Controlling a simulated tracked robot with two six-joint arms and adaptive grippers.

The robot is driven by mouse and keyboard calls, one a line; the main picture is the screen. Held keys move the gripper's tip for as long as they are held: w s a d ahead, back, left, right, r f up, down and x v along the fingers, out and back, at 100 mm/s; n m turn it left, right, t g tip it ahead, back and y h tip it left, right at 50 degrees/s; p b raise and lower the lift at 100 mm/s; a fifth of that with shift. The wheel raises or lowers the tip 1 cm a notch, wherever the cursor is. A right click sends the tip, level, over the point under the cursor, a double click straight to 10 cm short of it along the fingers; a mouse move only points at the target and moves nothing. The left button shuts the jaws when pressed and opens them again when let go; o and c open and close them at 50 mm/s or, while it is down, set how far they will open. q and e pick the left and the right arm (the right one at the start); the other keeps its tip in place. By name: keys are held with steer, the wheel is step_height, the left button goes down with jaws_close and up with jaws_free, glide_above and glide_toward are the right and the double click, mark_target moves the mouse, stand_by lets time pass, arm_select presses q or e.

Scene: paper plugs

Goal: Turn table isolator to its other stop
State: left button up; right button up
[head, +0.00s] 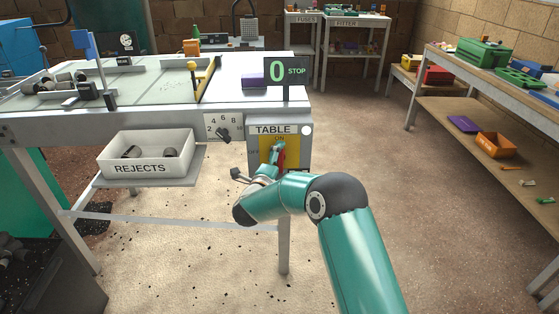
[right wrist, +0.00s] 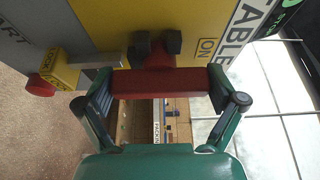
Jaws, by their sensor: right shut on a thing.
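The table isolator is a yellow plate (head: 263,142) under the TABLE sign (head: 272,129) at the table's front right corner, with a red handle (head: 281,155). The handle stands about upright, in line with the ON mark (head: 280,138). OFF is at the plate's left edge, partly hidden. My right gripper (head: 272,171) is at the handle. In the right wrist view the red handle (right wrist: 158,84) lies between both fingers of my right gripper (right wrist: 162,91), which are shut on its ends. My left gripper is not in view.
A shelf (head: 480,115) stands right; the floor between is clear.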

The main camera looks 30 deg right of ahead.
steer(key=shift+f+n+h+b, duration=0.3)
steer(key=shift+f+n+b, duration=0.15)
steer(key=shift+n+b, duration=0.75)
steer(key=n+t+b, duration=0.1)
steer(key=n+b, duration=0.2)
steer(key=n+t+b, duration=0.2)
steer(key=n+b, duration=0.2)
steer(key=shift+f+n+b, duration=0.1)
steer(key=shift+n+b, duration=0.2)
steer(key=n+t+b, duration=0.1)
steer(key=n+b, duration=0.1)
steer(key=n, duration=0.1)
steer(key=n+t+y+b, duration=0.1)
steer(key=n+t, duration=0.1)
steer(key=n, duration=0.1)
steer(key=shift+b, duration=0.4)
steer(key=n+t+y+b, duration=0.1)
steer(key=n, duration=0.2)
steer(key=shift+n+t, duration=0.3)
steer(key=shift+t, duration=0.1)
steer(key=shift+a+r+n+t+y+b, duration=0.15)
steer(key=shift+n+t+y+b, duration=0.25)
steer(key=shift+n+y+b, duration=0.75)
steer(key=shift+n+h+p, duration=0.35)
steer(key=shift+n, duration=0.2)
steer(key=shift+r, duration=0.1)
